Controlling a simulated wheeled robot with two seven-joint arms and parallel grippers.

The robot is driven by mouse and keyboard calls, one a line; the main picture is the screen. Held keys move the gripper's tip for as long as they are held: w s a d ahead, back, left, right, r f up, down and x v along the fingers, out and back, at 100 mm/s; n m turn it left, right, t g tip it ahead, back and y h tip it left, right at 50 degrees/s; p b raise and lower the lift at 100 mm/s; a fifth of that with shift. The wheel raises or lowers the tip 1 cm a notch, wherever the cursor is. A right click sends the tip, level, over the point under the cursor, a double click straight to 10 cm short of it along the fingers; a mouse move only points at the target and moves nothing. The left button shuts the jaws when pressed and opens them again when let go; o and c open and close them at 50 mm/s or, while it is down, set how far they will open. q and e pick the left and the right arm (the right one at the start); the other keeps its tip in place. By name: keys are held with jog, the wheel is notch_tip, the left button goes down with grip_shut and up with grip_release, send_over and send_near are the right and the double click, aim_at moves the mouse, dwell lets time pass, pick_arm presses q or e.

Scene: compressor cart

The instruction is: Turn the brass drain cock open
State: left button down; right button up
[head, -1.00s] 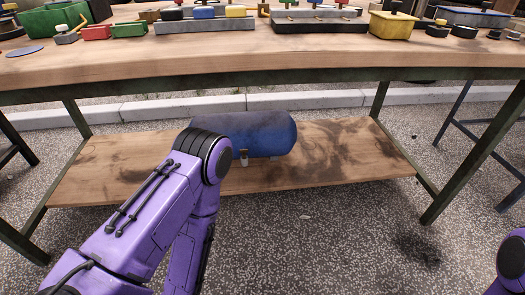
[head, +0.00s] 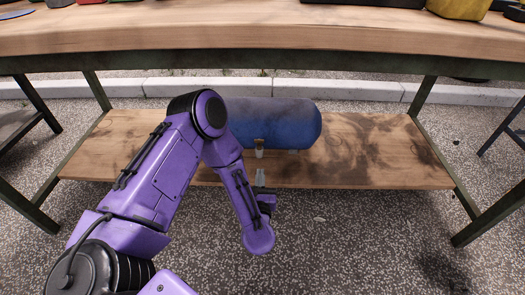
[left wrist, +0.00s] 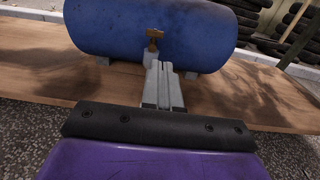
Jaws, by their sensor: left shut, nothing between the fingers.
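The blue tank (head: 290,120) lies on its side on the low wooden shelf and also shows in the left wrist view (left wrist: 130,28). The small brass drain cock (head: 259,141) is on the tank's near side, with a pale piece below it. My left gripper (head: 260,173) is in front of the cock, with a small gap showing in the head view. In the left wrist view its fingers (left wrist: 159,66) are shut and empty, pointing at the brass cock (left wrist: 153,36); they hide what is just below the cock. My right gripper is out of view.
The shelf (head: 385,160) is bare to the right of the tank. The workbench top (head: 260,38) overhangs above, and its green legs (head: 465,215) stand at the sides. Dark tyres (left wrist: 303,30) are stacked behind at the right.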

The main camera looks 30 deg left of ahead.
pick_arm(q)
jog(key=b, duration=0.3)
send_near(262, 142)
jog(key=b+x, duration=0.1)
jog(key=x, duration=0.5)
jog(key=shift+a+f+b, duration=0.1)
jog(key=shift+b, duration=0.25)
jog(key=shift+w+a, duration=0.15)
jog(key=shift+w, duration=0.2)
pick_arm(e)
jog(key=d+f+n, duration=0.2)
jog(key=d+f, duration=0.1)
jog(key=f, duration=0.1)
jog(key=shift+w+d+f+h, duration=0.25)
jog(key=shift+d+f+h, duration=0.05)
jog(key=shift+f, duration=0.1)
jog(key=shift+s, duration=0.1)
pick_arm(q)
jog(key=shift+n+g+y, duration=0.3)
jog(key=shift+n+y, duration=0.1)
jog(key=shift+y, duration=0.1)
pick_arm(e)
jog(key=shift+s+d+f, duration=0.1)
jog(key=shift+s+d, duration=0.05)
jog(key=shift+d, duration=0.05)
